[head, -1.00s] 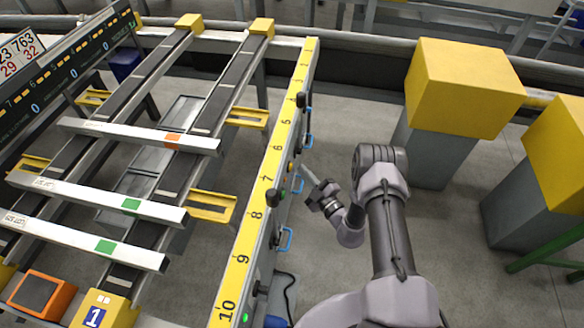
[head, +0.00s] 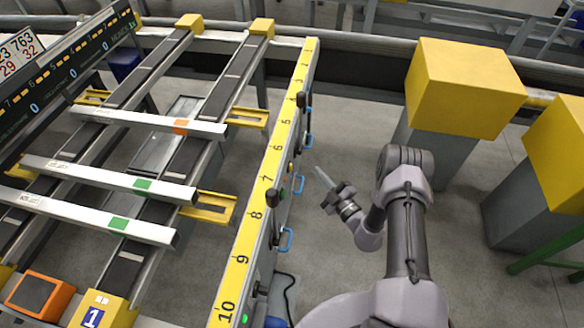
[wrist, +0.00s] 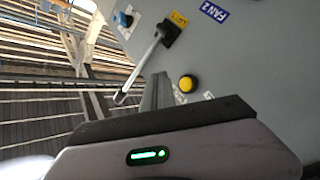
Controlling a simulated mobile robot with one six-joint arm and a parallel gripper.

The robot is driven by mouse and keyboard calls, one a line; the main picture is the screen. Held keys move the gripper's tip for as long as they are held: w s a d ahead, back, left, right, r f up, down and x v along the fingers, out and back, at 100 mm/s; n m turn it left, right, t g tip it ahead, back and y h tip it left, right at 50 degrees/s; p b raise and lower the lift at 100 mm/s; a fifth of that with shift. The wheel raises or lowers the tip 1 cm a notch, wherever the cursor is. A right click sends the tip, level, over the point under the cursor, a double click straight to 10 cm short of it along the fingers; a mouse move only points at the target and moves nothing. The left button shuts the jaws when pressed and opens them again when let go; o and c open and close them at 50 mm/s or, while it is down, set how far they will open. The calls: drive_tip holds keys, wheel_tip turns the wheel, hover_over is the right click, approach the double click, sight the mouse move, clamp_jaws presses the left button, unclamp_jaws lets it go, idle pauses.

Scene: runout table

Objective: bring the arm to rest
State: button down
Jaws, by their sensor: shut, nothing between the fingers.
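My arm (head: 407,230) is raised at the right of the runout table, bent at the elbow. My gripper (head: 322,175) is shut and empty, in the open space right of the numbered yellow rail (head: 263,185). A gap of floor shows between it and the rail's side panel. In the wrist view, the grey panel fills the upper right, with a lever (wrist: 140,68) on a black base and a yellow button (wrist: 188,83). The narrow dark fingers (wrist: 155,92) appear in front of the panel; nothing is seen held.
Three pale bars lie across the table's rails: one with an orange mark (head: 150,120), two with green marks (head: 108,177) (head: 82,215). Yellow-topped grey blocks (head: 466,88) (head: 560,150) stand at the right. Blue handles (head: 287,239) stick out from the panel.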

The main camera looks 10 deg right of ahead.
idle(0.5)
drive_tip(key=s+a+r+n+g+y, duration=0.1)
drive_tip(key=a+r+n+g+y, duration=0.4)
drive_tip(key=r+n, duration=0.5)
drive_tip(key=s+a+r+n+g+y, duration=0.2)
drive_tip(key=a+r+n+g+y, duration=0.15)
drive_tip(key=a+r+n, duration=0.65)
drive_tip(key=s+a+r+n+g+h, duration=0.25)
drive_tip(key=s+r+n+g, duration=0.45)
drive_tip(key=s+r+n, duration=0.45)
drive_tip(key=s+d+r+n+t+h, duration=0.2)
drive_tip(key=s+d+n+h, duration=0.4)
drive_tip(key=s+n, duration=0.2)
drive_tip(key=s+d+r+n+t+h, duration=0.2)
drive_tip(key=s+d+n+h, duration=0.4)
drive_tip(key=s+n, duration=0.3)
drive_tip(key=r+n, duration=0.1)
drive_tip(key=n, duration=0.3)
drive_tip(key=shift+s, duration=0.15)
